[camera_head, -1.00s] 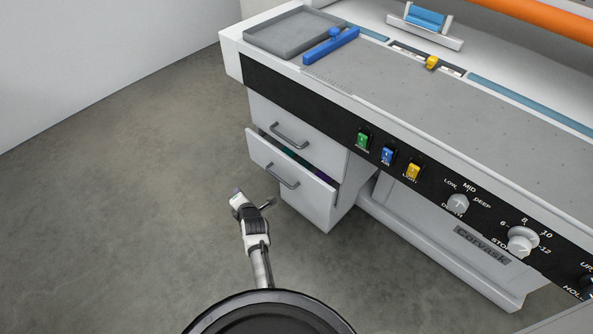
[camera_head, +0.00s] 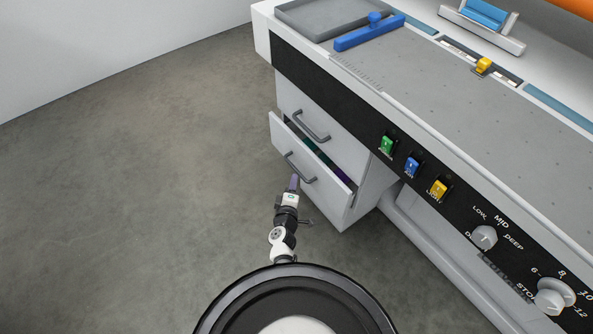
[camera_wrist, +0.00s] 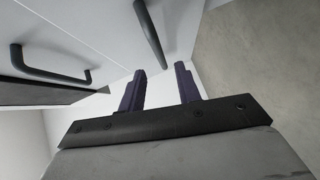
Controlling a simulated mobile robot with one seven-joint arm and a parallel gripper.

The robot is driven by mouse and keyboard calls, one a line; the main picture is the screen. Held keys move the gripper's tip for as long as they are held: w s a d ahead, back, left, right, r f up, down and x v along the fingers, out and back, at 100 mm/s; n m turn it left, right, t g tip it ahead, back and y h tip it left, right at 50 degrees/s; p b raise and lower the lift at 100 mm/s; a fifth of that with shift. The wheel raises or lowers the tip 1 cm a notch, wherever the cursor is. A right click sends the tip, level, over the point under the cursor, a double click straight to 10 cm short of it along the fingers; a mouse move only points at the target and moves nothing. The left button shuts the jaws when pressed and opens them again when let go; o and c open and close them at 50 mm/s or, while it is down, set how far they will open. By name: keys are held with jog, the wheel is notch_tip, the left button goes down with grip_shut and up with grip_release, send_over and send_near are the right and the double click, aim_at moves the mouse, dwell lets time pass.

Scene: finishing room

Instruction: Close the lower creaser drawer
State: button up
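The lower creaser drawer (camera_head: 312,180) is pulled partly out of the white cabinet in the head view, and dark coloured contents show in its open top. Its dark bar handle (camera_head: 300,167) is on the front panel. My gripper (camera_head: 294,183) is just in front of that panel, near the handle. In the wrist view my gripper (camera_wrist: 161,82) has two dark purple fingers, spread apart with nothing between them. A handle (camera_wrist: 150,34) passes just beyond the fingertips there. I cannot tell whether the fingers touch the drawer.
The closed upper drawer (camera_head: 316,112) with its own handle sits above. The creaser worktop (camera_head: 470,125) overhangs the cabinet, with green, blue and yellow switches and dials along its black front. A grey tray (camera_head: 322,14) lies on top. Open floor (camera_head: 140,190) is on the left.

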aim_at(296, 171)
jog(key=w, duration=0.2)
jog(key=w+b, duration=0.1)
jog(key=w, duration=0.2)
jog(key=w+d+f+b, duration=0.1)
jog(key=w, duration=0.1)
jog(key=shift+w+d, duration=0.1)
jog(key=shift+w, duration=0.2)
grip_shut()
